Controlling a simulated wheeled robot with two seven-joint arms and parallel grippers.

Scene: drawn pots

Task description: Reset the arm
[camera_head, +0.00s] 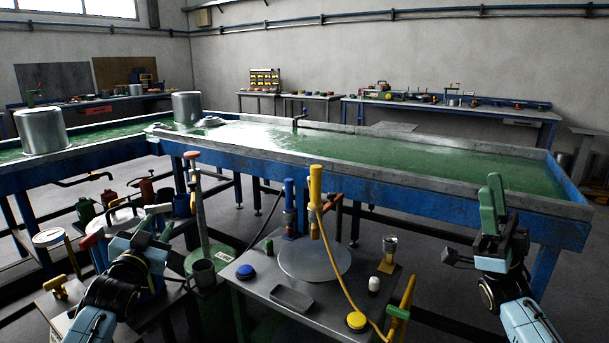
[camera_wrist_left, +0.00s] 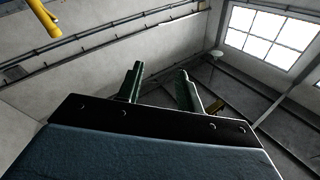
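My left gripper (camera_head: 148,222) is at the left of the head view, raised beside the small work table, partly merging with dark items behind it. In the left wrist view its two green fingers (camera_wrist_left: 160,85) stand apart with nothing between them, pointing up toward wall and ceiling. My right gripper (camera_head: 492,205) is at the right of the head view, its green fingers pointing up in front of the green-topped tank. The fingers overlap in this view, so their gap is unclear. No object shows in it.
A small metal table (camera_head: 315,290) stands between my arms, with a round plate (camera_head: 315,259), a grey tray (camera_head: 291,299) and a yellow hose (camera_head: 338,268). A long blue tank (camera_head: 400,199) lies behind. Metal pots (camera_head: 40,131) stand at the left.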

